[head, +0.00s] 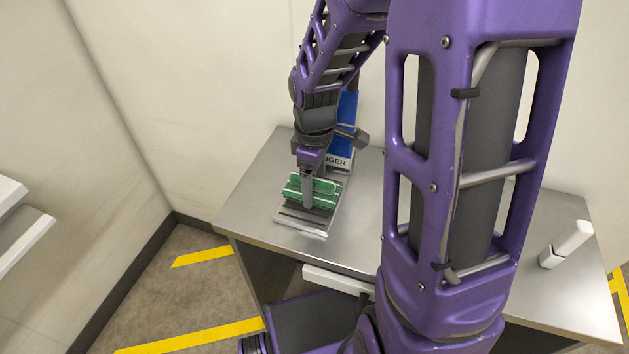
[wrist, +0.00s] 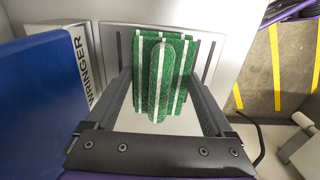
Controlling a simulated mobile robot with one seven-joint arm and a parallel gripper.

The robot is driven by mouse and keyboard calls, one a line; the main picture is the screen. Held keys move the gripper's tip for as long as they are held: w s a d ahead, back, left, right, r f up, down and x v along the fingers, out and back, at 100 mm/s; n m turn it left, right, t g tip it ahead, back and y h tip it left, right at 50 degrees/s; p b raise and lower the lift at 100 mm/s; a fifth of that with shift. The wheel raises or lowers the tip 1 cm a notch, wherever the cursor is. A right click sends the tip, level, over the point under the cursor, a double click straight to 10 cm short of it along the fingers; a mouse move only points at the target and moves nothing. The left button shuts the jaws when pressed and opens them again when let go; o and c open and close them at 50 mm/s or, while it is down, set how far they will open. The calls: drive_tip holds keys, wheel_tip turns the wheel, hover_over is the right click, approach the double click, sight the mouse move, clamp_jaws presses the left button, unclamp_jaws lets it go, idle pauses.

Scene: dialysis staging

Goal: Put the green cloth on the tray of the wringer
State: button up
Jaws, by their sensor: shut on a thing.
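The green cloth (head: 293,190), with white stripes, is folded and held in my gripper (head: 308,201). In the wrist view the cloth (wrist: 158,85) sits between the two fingers of my gripper (wrist: 165,75), its folds hanging over. The wringer (head: 346,115) is a blue unit with a white label at the back of the table; it also shows in the wrist view (wrist: 38,95). Its grey metal tray (head: 303,224) reaches forward, and the cloth is over it. I cannot tell whether the cloth touches the tray.
The wringer stands on a steel table (head: 262,190) against the wall. A white object (head: 566,243) lies at the table's right end. A white bar (head: 337,280) is at the table's front edge. Yellow floor stripes (head: 202,257) show at lower left.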

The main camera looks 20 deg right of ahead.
drive_tip(key=shift+f, duration=0.5)
